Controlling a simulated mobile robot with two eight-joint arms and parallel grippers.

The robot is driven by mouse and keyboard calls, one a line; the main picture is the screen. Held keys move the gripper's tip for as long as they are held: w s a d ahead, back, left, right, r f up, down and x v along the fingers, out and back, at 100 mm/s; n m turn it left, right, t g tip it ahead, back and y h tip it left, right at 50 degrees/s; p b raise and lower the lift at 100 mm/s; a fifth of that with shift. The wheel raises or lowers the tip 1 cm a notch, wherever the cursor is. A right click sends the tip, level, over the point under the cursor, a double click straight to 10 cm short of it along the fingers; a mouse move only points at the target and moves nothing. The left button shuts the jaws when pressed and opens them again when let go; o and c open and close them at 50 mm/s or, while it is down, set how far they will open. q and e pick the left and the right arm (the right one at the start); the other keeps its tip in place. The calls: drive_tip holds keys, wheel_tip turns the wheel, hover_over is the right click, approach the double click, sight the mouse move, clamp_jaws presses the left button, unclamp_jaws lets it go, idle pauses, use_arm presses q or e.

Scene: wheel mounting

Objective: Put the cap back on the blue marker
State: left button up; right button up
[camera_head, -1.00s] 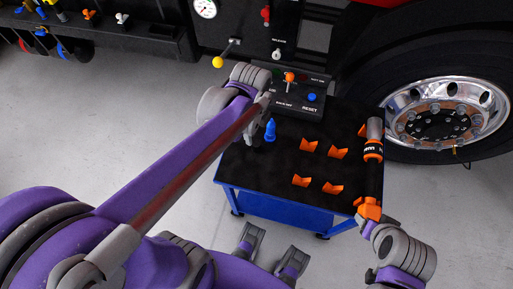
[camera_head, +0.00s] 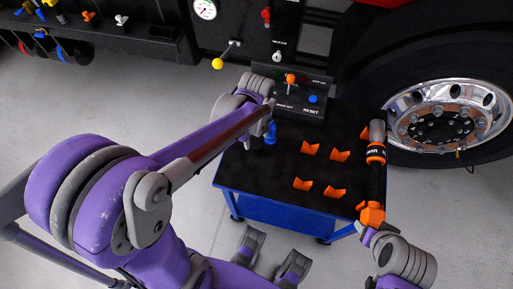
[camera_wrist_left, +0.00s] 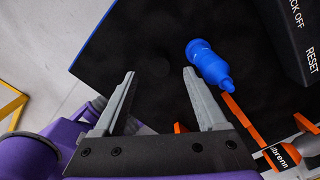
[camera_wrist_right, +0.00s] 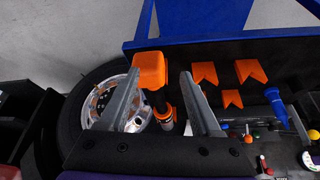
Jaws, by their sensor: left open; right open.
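A blue, bottle-shaped object (camera_head: 270,133) with a narrow tip is on the black cart top, near its left edge. I cannot tell whether it is a marker, and I see no separate cap. In the left wrist view the blue object (camera_wrist_left: 208,62) lies just right of my left gripper (camera_wrist_left: 158,72), which is open and empty. In the head view the left gripper is mostly hidden by its own arm. My right gripper (camera_wrist_right: 160,74) is open, with the orange end (camera_wrist_right: 150,70) of a black tool between or beyond its fingers. I cannot tell whether they touch.
Several orange holders (camera_head: 320,170) stand on the black cart top (camera_head: 255,172). The black and orange tool (camera_head: 376,155) lies along its right edge. A control box (camera_head: 300,98) stands at the back. A truck wheel (camera_head: 437,120) is to the right. Grey floor is clear at left.

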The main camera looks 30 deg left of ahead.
sight(256, 145)
use_arm(q)
drive_tip(key=shift+f, duration=0.35)
drive_tip(key=shift+f, duration=0.1)
wheel_tip(256, 145, down, 5)
drive_tip(key=shift+f+b, duration=0.15)
drive_tip(key=shift+b, duration=0.4)
clamp_jaws()
